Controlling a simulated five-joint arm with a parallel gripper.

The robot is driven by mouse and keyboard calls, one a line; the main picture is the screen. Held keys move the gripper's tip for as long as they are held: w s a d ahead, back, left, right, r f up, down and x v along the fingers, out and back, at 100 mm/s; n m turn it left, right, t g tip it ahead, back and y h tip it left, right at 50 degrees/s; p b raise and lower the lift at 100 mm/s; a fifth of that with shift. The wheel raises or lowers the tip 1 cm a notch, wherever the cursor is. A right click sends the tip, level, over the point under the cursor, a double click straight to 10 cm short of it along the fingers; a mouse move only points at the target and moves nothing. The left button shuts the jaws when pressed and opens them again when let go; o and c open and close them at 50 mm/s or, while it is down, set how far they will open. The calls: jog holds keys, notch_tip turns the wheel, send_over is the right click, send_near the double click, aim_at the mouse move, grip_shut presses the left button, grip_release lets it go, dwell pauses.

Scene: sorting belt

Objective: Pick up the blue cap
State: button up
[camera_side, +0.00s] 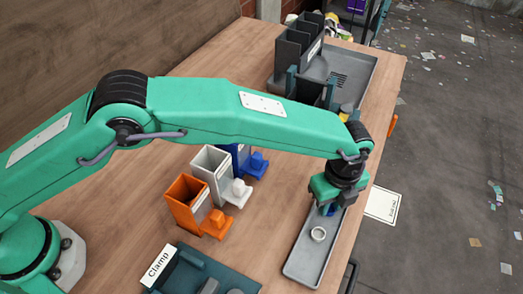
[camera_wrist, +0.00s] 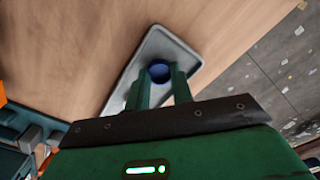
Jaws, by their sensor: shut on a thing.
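The blue cap (camera_wrist: 159,71) sits between the two fingers of my gripper (camera_wrist: 160,88) in the wrist view. My gripper is shut on it. In the side view my gripper (camera_side: 330,208) is over the long grey tray (camera_side: 303,262), and a bit of the blue cap (camera_side: 331,211) shows between its fingers. I cannot tell whether the cap touches the tray.
Orange (camera_side: 184,203), white (camera_side: 210,172) and blue (camera_side: 240,158) bins stand left of the tray. A dark green tray labelled Clamp (camera_side: 185,262) is at the front. A grey tray with dark dividers (camera_side: 357,72) is at the back. The table's right edge is close to the long tray.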

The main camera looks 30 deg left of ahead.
aim_at(330, 210)
jog(key=shift+r, duration=0.75)
jog(key=r, duration=0.3)
jog(key=shift+s, duration=0.25)
jog(key=s+d+r, duration=0.2)
jog(key=s+r, duration=0.4)
jog(key=s, duration=0.5)
jog(key=shift+r, duration=0.25)
jog(key=shift+a, duration=0.1)
jog(key=w+a+r, duration=0.2)
jog(key=w+a, duration=0.2)
jog(key=a, duration=0.4)
jog(key=w+a+r, duration=0.2)
jog(key=w+a, duration=0.3)
jog(key=a, duration=0.4)
jog(key=w+a+r, duration=0.3)
jog(key=w+a, duration=0.1)
jog(key=a, duration=0.4)
jog(key=shift+w+a, duration=0.2)
jog(key=shift+a, duration=0.05)
